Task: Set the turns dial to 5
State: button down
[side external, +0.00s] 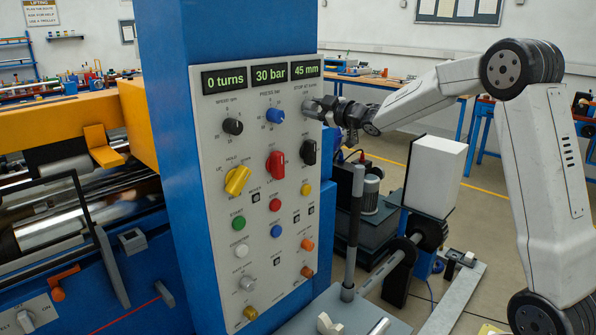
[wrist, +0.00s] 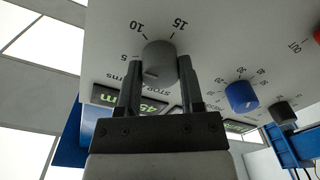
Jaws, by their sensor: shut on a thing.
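The turns dial is a grey knob (wrist: 159,62) at the panel's upper right, and its label appears to read STOP AT TURNS. Marks 5, 10 and 15 show around it in the wrist view, which sees the panel upside down. My gripper (wrist: 160,68) is shut on this knob, one finger on each side. In the side view my gripper (side external: 322,106) reaches it from the right and partly hides it. The turns display (side external: 225,79) reads 0 turns. Where the knob's pointer stands I cannot tell for sure.
The blue pressure knob (side external: 275,115) and black knob (side external: 233,126) sit left of my gripper. A black knob (side external: 308,151) is just below it, with a red knob (side external: 275,165) and yellow knob (side external: 238,180) lower left. Other displays read 30 bar and 45 mm.

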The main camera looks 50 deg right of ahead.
jog(key=n, duration=0.5)
jog(key=shift+n, duration=0.3)
dwell(0.4)
jog(key=shift+c, duration=1.1)
grip_release()
jog(key=shift+s, duration=0.15)
jog(key=s, duration=0.7)
jog(key=shift+s, duration=0.3)
jog(key=shift+r, duration=0.1)
